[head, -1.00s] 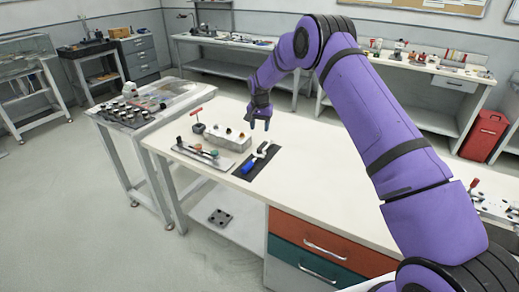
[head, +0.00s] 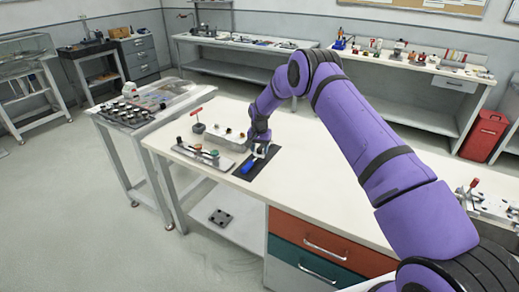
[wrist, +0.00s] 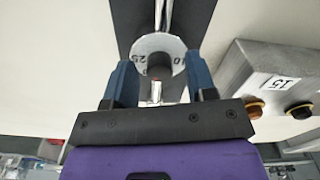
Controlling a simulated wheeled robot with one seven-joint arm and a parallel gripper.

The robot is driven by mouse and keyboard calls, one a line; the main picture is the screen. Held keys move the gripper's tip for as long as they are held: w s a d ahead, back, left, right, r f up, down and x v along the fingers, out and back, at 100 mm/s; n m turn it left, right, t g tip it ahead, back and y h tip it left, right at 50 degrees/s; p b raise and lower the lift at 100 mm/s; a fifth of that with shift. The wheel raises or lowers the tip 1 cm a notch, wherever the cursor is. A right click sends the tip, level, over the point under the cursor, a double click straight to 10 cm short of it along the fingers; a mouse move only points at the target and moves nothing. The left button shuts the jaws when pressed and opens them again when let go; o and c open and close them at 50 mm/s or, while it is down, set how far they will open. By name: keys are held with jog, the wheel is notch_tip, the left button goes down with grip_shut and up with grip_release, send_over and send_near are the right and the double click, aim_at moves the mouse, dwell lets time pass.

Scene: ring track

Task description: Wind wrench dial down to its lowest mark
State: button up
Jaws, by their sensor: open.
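The wrench dial (wrist: 160,42) is a pale disc with printed numbers, 25 and 10 among them, and a dark round knob (wrist: 158,68) at its middle. My gripper (wrist: 159,64) is open, one blue finger on each side of the knob. I cannot tell whether the fingers touch it. A metal shaft runs from the dial over a dark mat. In the head view my gripper (head: 260,145) is low over the mat (head: 270,161), by the wrench's blue handle (head: 249,167). It hides part of the wrench there.
A grey metal block (wrist: 272,85), labelled 15, with round knobs stands close on the right in the wrist view. A metal plate with small parts (head: 205,154) and a red T-handle (head: 197,116) stand left of my gripper.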

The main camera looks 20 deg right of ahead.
jog(key=c, duration=0.9)
